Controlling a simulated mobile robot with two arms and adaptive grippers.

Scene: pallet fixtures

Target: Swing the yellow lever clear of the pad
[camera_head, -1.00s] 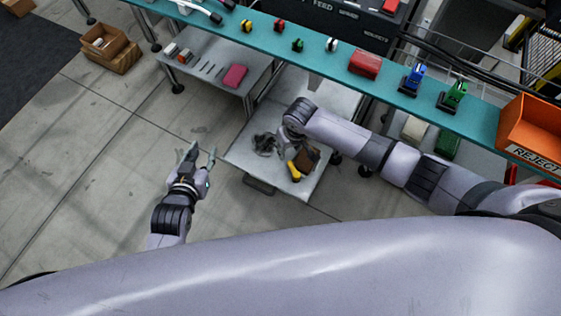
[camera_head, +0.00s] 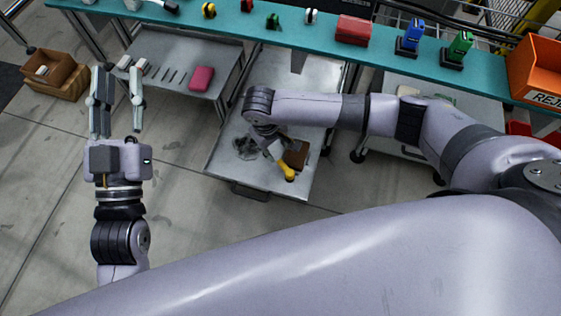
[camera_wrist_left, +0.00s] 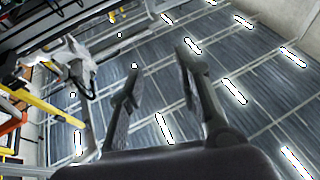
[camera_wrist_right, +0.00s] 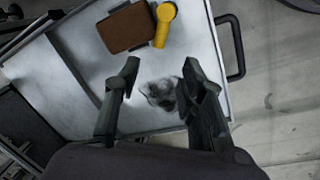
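The yellow lever (camera_head: 287,172) is on a pale metal plate (camera_head: 225,170). In the right wrist view, the lever (camera_wrist_right: 162,25) lies along the right edge of the brown block-like pad (camera_wrist_right: 126,28), with its round end at the top; I cannot tell if they touch. The pad also shows in the head view (camera_head: 297,153). My right gripper (camera_wrist_right: 160,68) is open and empty over the plate, short of the lever. In the head view its fingers are partly hidden. My left gripper (camera_head: 117,75) is open and empty, over the floor at the left.
A teal shelf (camera_head: 300,38) with small coloured parts runs across the back. A metal side table (camera_head: 180,52) holds a pink block (camera_head: 201,78). An orange bin (camera_head: 538,60) stands at right. A dark patch (camera_wrist_right: 160,92) marks the plate. A handle (camera_wrist_right: 238,50) sticks out from its edge.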

